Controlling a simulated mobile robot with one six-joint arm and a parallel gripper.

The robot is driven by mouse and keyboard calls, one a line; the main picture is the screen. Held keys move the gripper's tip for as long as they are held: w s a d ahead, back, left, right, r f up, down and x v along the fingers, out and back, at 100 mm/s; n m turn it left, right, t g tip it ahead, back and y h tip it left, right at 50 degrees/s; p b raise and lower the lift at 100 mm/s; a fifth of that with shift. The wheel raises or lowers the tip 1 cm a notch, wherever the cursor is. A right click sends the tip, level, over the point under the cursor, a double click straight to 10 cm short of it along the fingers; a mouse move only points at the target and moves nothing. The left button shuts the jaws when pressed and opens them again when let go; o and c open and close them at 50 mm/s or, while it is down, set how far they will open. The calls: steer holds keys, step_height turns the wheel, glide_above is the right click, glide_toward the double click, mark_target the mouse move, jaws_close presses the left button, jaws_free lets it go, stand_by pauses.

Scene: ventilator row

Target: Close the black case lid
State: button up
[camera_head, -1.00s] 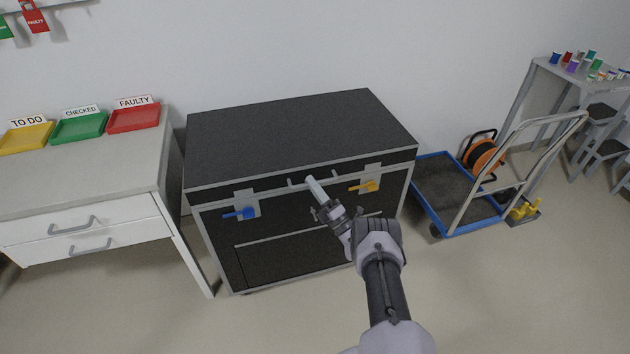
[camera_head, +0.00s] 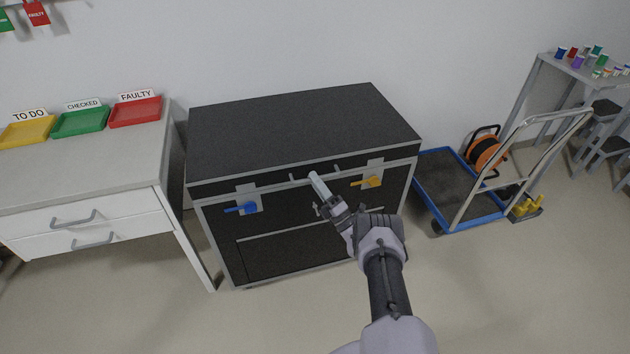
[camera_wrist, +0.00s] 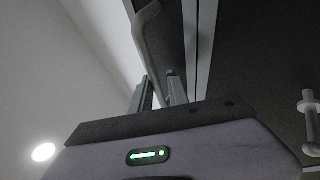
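The black case (camera_head: 225,225) stands against the wall, with its black lid (camera_head: 300,125) lying flat on top, edged in grey. I see no clear gap under the lid, though a small one cannot be ruled out. A grey handle (camera_wrist: 143,35) is on the lid's front edge. My gripper (camera_head: 318,182) is at the middle of this handle. In the wrist view, its two fingers (camera_wrist: 161,88) stand a little apart, with the handle bar running down between them. Whether they press on it is unclear.
A white drawer cabinet (camera_head: 85,170) stands left, carrying yellow, green and red trays. A blue-edged trolley (camera_head: 455,190) stands close on the right, near an orange cable reel (camera_head: 484,152). Open floor lies in front of the case.

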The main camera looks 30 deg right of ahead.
steer(key=p+v, duration=0.1)
steer(key=v, duration=1.6)
steer(key=shift+s, duration=0.15)
